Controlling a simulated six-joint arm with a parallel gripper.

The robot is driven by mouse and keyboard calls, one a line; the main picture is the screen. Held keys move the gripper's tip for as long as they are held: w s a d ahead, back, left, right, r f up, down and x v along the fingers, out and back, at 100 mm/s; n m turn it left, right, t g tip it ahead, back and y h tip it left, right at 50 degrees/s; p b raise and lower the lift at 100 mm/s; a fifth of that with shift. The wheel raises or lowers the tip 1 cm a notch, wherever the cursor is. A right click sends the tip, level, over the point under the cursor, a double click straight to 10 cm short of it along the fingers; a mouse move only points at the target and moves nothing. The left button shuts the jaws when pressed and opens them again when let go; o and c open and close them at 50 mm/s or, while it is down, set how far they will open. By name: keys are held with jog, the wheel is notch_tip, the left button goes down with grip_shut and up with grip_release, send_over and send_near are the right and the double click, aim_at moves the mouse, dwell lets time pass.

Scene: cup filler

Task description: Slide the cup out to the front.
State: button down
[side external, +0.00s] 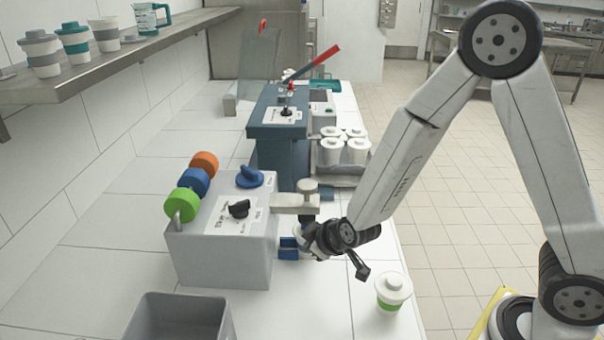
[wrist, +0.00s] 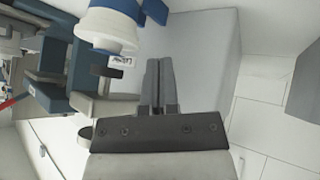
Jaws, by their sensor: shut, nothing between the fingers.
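My gripper (wrist: 159,82) is shut and empty, its two grey fingers together in the wrist view, pointing along the grey machine body. In the side view my gripper (side external: 312,240) is low in front of the grey filler box (side external: 222,255), below its beige spout arm (side external: 297,203). A blue piece (side external: 289,247) shows just left of it. In the wrist view a white round part (wrist: 104,32) with blue beside it is up and left of the fingers, apart from them; I cannot tell whether it is a cup. A white lidded cup with a green band (side external: 393,291) stands upright on the counter, front right.
Green, blue and orange rollers (side external: 183,204) sit on the box's left. A grey bin (side external: 180,318) is in front. A dark blue machine with a red lever (side external: 280,130) and several white cups (side external: 345,150) stand behind. A shelf (side external: 100,80) holds cups.

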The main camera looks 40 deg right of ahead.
jog(key=w+f+t, duration=0.1)
jog(key=a+f+n+h, duration=0.1)
jog(key=w+f+n+t+h, duration=0.1)
jog(key=shift+w+a+f+t, duration=0.3)
jog(key=shift+a+f+n+t+h, duration=0.1)
jog(key=shift+f+n+t+h, duration=0.6)
jog(key=shift+n, duration=0.1)
jog(key=shift+s+a+f+n+t+h, duration=0.1)
jog(key=shift+s+f+n+t+h, duration=0.25)
jog(key=shift+f+n+t+h, duration=0.35)
jog(key=shift+s+n+t+h, duration=0.3)
jog(key=shift+s+n+h, duration=0.05)
jog(key=shift+n+h, duration=0.15)
jog(key=shift+s+a+f+n+t+h, duration=0.1)
jog(key=shift+s+f+n+t+h, duration=0.05)
jog(key=shift+s+n+t+h, duration=0.35)
jog(key=shift+s+f+n+t+h, duration=0.15)
jog(key=shift+s+n+t+h, duration=0.15)
jog(key=shift+s+n, duration=0.3)
jog(key=shift+w, duration=0.1)
jog(key=shift+x, duration=4.95)
